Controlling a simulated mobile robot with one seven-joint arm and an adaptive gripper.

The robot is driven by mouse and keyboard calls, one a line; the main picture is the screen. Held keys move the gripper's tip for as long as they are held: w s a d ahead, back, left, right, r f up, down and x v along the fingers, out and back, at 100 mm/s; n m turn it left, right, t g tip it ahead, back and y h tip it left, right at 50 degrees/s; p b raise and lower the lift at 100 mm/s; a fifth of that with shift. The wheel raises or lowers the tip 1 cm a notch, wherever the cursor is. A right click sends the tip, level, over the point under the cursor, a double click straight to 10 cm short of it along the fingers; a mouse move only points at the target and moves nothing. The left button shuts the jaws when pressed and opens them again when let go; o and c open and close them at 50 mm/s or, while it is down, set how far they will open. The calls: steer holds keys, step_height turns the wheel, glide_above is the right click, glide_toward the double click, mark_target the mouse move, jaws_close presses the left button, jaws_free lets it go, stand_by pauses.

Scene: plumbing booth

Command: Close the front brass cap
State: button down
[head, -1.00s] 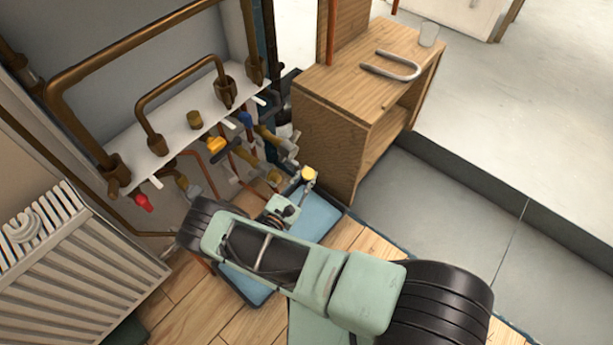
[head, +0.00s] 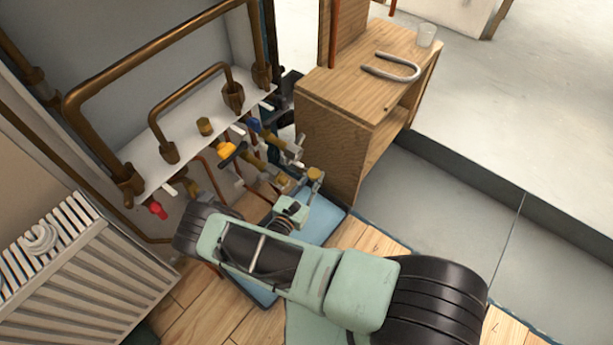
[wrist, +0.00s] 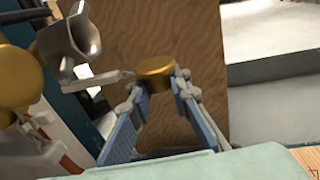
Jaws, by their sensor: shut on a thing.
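A short round brass cap (wrist: 155,70) is held between the two fingertips of my gripper (wrist: 158,82), which are shut on it. The cap also shows in the head view (head: 314,174), just right of the pipe ends and above the blue tray. A grey metal pipe fitting (wrist: 70,38) with an open round end is at upper left in the wrist view, apart from the cap. A larger brass round part (wrist: 14,82) is at the left edge. Another brass cap (head: 204,126) sits on the white shelf.
Copper pipes and valves with a red handle (head: 157,209), a yellow handle (head: 228,150) and a blue handle (head: 254,124) crowd the wall. A wooden cabinet (head: 340,135) stands close right of the cap. A blue tray (head: 322,222) lies below; a radiator (head: 75,275) is at left.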

mark_target(314, 174)
steer(key=r+n, duration=0.1)
steer(key=n, duration=0.1)
steer(key=r+n+g+p, duration=0.1)
steer(key=n, duration=0.1)
steer(key=shift+s+d+r+n, duration=0.1)
steer(key=shift+s+r+n, duration=0.1)
steer(key=shift+n, duration=0.2)
steer(key=shift+r+n, duration=0.55)
steer(key=shift+n, duration=0.75)
steer(key=c, duration=1.8)
jaws_free()
steer(key=shift+w, duration=0.1)
steer(key=v, duration=1.2)
steer(key=shift+r, duration=0.15)
steer(key=shift+a, duration=0.25)
